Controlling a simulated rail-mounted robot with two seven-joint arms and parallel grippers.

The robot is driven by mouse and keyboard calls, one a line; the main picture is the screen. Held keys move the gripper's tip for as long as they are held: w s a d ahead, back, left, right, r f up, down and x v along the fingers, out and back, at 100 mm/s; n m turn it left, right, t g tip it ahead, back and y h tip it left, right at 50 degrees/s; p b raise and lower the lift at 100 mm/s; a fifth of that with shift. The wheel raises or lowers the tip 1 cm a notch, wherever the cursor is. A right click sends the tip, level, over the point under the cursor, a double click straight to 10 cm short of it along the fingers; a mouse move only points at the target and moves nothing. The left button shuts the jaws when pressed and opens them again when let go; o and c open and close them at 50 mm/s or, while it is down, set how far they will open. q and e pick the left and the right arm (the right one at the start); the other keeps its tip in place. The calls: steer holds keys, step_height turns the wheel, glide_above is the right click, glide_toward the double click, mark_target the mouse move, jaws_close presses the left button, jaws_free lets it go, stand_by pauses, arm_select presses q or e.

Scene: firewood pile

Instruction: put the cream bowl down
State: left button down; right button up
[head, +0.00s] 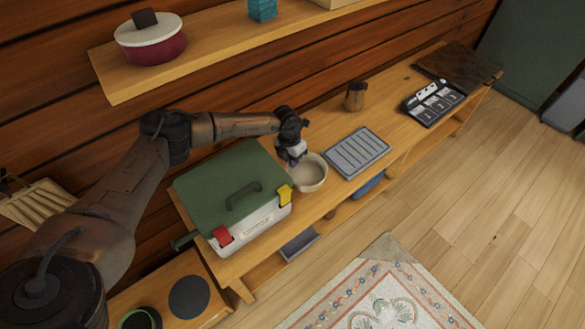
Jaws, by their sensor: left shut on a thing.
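The cream bowl (309,173) is round and pale, at the middle of the head view, over the wooden counter between a green-lidded box and a grey ribbed tray. My left gripper (297,159) reaches in from the left and is shut on the bowl's rim on its left, far side. The fingertips are partly hidden by the gripper body. I cannot tell whether the bowl's base touches the counter. My right gripper is not in view.
The green-lidded box (232,185) stands close left of the bowl. The grey ribbed tray (357,152) lies close right. A brown mug (355,96) and a black compartment tray (434,103) are farther right. A shelf (200,62) with a red pot (150,40) hangs above.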

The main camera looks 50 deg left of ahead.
arm_select(q)
step_height(320, 180, down, 4)
steer(key=shift+d+r+b, duration=0.1)
steer(key=shift+b, duration=1.1)
steer(key=c, duration=1.7)
jaws_free()
steer(key=o, duration=0.4)
